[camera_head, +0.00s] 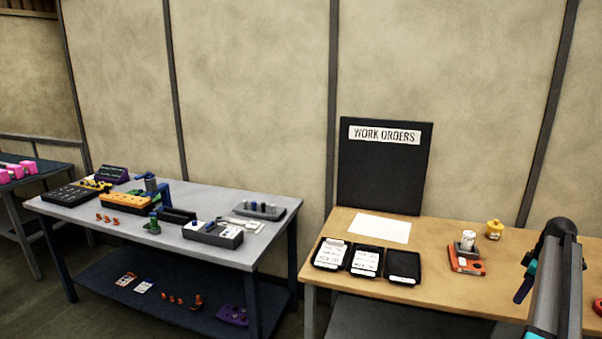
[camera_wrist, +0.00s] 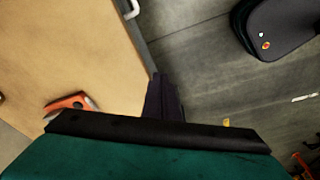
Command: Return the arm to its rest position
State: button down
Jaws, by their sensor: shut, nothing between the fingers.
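My gripper (camera_wrist: 163,97) shows in the wrist view as dark fingers, shut and empty. It points down over the right edge of a wooden table (camera_wrist: 75,45), with grey floor beside it, and touches nothing that I can see. In the head view my arm (camera_head: 556,290) rises at the far right, in front of the wooden bench (camera_head: 450,232). Whether the fingers show in that view I cannot tell.
The bench holds black trays (camera_head: 404,266), a white sheet (camera_head: 380,229), an orange-based fixture (camera_head: 466,264) and a yellow item (camera_head: 494,229). A black WORK ORDERS board (camera_head: 385,175) stands behind. A grey table (camera_head: 190,195) with parts stands left.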

jog(key=w+a+f+n+g+y+b, duration=0.1)
jog(key=w+a+f+n+g, duration=0.1)
jog(key=a+f, duration=0.95)
jog(key=w+a+f+n+g+y+b, duration=0.1)
jog(key=w+a+f, duration=0.1)
jog(key=a+f, duration=1)
jog(key=s+a+f+g+b, duration=0.1)
jog(key=s+a+f, duration=0.4)
jog(key=a+f, duration=0.4)
jog(key=s+a+f+g, duration=0.2)
jog(key=s+a+f, duration=0.35)
jog(key=a, duration=0.55)
jog(key=s+a+f+m+h, duration=0.1)
jog(key=s+a+f+m, duration=0.2)
jog(key=s, duration=0.6)
jog(key=s+a+f+m+h+b, duration=0.1)
jog(key=s+a+f+m, duration=0.3)
jog(key=s, duration=0.6)
jog(key=s+a+f+m+g+h+b, duration=0.1)
jog(key=s+a+f+m, duration=0.2)
jog(key=s, duration=0.6)
jog(key=shift+s+a+f+m, duration=0.3)
jog(key=shift+a+f, duration=0.45)
